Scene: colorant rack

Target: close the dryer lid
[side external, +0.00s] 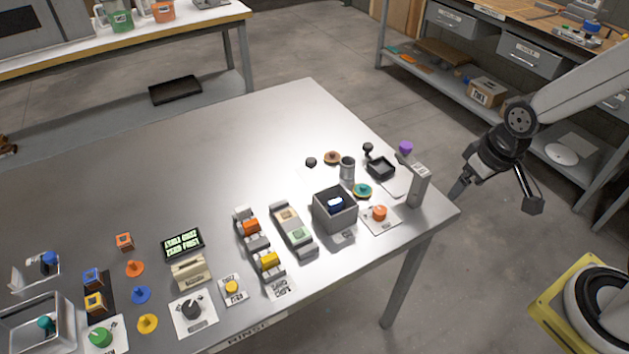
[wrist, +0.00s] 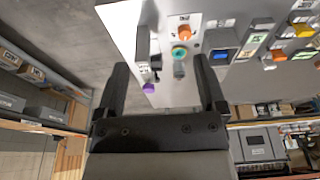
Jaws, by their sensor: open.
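No part is clearly marked as the dryer or its lid, so I cannot tell for certain which they are. An open grey box (side external: 322,212) with a blue piece inside stands near the table's right end; it also shows in the wrist view (wrist: 222,39). A metal bin (side external: 62,306) with a teal piece inside stands at the far left, with a clear panel (side external: 22,276) and a blue knob (side external: 48,258) behind it. My gripper (side external: 495,198) is open and empty, off the table's right end. Its spread fingers (wrist: 161,80) frame the wrist view.
A grey upright post (side external: 418,188) stands at the table's right corner, with a purple knob (side external: 406,147) by its top. A black tray (side external: 381,169), orange knob (side external: 379,212) and teal disc (side external: 362,190) are close by. The table's middle and back are clear.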

